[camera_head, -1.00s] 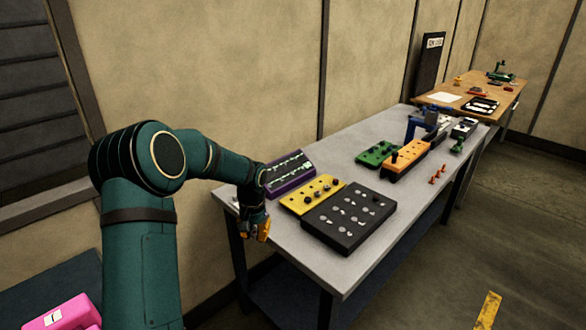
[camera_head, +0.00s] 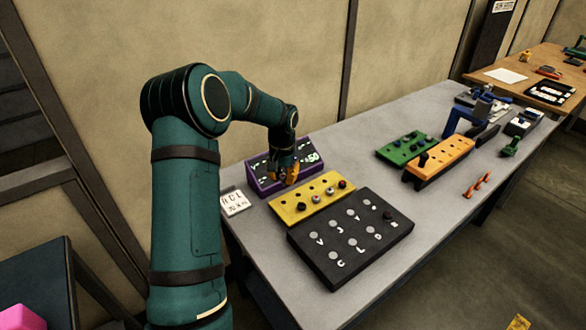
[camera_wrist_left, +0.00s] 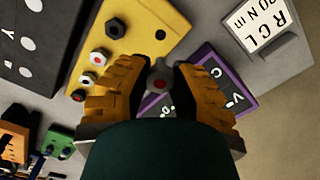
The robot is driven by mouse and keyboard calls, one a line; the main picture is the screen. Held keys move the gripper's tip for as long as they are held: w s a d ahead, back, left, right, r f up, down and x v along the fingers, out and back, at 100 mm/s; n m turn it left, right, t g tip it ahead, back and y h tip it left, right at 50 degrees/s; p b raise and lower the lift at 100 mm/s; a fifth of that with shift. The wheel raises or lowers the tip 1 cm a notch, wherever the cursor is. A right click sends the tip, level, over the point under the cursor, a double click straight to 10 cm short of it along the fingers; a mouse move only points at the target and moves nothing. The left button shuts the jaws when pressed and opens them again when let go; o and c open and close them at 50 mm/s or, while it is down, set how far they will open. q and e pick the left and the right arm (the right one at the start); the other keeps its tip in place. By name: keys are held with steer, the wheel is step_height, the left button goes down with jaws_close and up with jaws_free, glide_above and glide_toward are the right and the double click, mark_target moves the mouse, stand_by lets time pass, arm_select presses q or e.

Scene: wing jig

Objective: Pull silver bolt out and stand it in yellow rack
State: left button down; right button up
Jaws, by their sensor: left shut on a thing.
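My left gripper (camera_head: 288,181) is over the near side of the purple block (camera_head: 262,183), close to the far edge of the yellow rack (camera_head: 291,209). In the left wrist view its orange fingers (camera_wrist_left: 160,70) are shut on a small grey piece with a red centre, which looks like the silver bolt (camera_wrist_left: 158,77). Whether its lower end is free or still seated is hidden. The yellow rack (camera_wrist_left: 146,18) holds several dark and silver bolts, and one open hole shows near its edge. My right gripper is not in view.
A black panel (camera_head: 336,262) with silver discs and letters lies in front of the yellow rack. A white label (camera_head: 234,203) is at the table's left corner. Green (camera_head: 404,147) and orange (camera_head: 438,160) racks stand further right.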

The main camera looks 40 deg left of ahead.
mark_target(283, 198)
arm_select(q)
steer(key=shift+s+f+b, duration=0.25)
steer(key=shift+f+b, duration=0.45)
steer(key=shift+f, duration=0.2)
steer(key=shift+w+f+b, duration=0.15)
steer(key=shift+f+b, duration=1.45)
steer(key=shift+f, duration=0.65)
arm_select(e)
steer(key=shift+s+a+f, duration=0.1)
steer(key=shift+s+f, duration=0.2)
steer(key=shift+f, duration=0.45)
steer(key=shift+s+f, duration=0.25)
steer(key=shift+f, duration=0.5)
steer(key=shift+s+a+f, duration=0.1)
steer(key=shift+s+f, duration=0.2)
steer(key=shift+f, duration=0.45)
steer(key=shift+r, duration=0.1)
arm_select(q)
steer(key=shift+f, duration=0.1)
steer(key=shift+f+b, duration=0.6)
steer(key=shift+f, duration=0.5)
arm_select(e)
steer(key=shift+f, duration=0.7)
arm_select(q)
steer(key=c, duration=0.8)
jaws_free()
steer(key=shift+c, duration=0.2)
